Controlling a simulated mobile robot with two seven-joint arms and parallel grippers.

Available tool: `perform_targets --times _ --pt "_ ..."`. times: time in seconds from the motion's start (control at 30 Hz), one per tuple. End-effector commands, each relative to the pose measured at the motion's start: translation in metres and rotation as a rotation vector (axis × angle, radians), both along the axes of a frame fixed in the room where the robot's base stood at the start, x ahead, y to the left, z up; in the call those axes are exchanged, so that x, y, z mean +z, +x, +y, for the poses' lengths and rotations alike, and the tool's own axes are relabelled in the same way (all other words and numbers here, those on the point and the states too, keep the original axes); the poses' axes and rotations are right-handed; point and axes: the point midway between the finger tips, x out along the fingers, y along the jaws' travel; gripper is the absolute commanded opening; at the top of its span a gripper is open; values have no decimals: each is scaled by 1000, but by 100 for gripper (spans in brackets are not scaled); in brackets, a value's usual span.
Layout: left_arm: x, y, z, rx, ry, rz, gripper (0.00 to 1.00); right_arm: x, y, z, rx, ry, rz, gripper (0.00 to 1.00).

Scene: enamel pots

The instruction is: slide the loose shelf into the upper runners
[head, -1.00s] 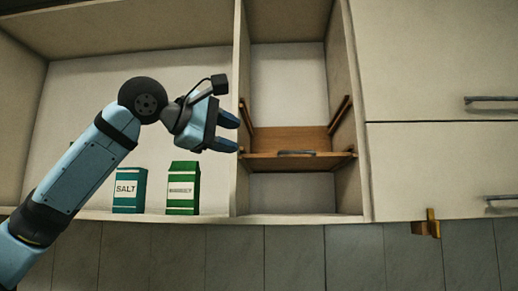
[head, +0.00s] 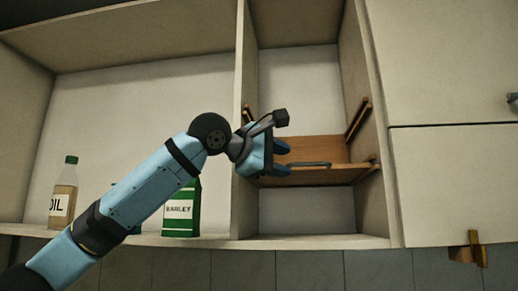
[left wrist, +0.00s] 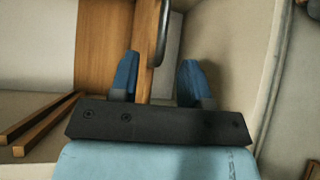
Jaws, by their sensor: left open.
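The loose shelf (head: 335,175) is a brown wooden board with a dark handle (head: 308,164) on its front edge. It lies level low inside the narrow open compartment. An upper runner (head: 358,118), a slanting wooden strip, shows on the right wall; the left one (head: 247,114) is mostly behind my arm. My left gripper (head: 282,158) is open at the shelf's front left. In the left wrist view, the shelf edge (left wrist: 146,75) stands between the two fingers (left wrist: 158,80), with a gap on the right finger's side. My right gripper is out of view.
A green barley carton (head: 182,208) and an oil bottle (head: 64,195) stand in the wide left compartment. Closed cabinet doors (head: 445,65) are at the right, with a wooden block (head: 470,250) below them. The compartment above the shelf is empty.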

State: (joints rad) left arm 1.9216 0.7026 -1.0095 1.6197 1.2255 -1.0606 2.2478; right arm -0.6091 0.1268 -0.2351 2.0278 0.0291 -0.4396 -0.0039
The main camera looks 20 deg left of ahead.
Motion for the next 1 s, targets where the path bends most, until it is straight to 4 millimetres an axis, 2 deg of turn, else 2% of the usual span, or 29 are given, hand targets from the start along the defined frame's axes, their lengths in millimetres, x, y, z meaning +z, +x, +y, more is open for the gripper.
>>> perform_targets --times 0.1,0.3,0.67,0.83,0.87,0.93,0.97,1.0 --pt "-1 17 -10 0 0 0 43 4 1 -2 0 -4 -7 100" --pt "-5 33 -18 0 0 0 43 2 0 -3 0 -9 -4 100" --pt "-6 37 -20 0 0 -1 43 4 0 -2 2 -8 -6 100" --pt "-6 37 -20 0 0 -1 4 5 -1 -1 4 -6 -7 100" --pt "-6 37 -20 0 0 -1 0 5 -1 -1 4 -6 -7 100" --pt "-6 37 -20 0 -1 0 0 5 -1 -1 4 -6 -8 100" --pt "-6 37 -20 0 -1 0 12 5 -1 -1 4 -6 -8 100" --pt "-6 37 -20 0 -1 0 2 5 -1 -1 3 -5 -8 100"
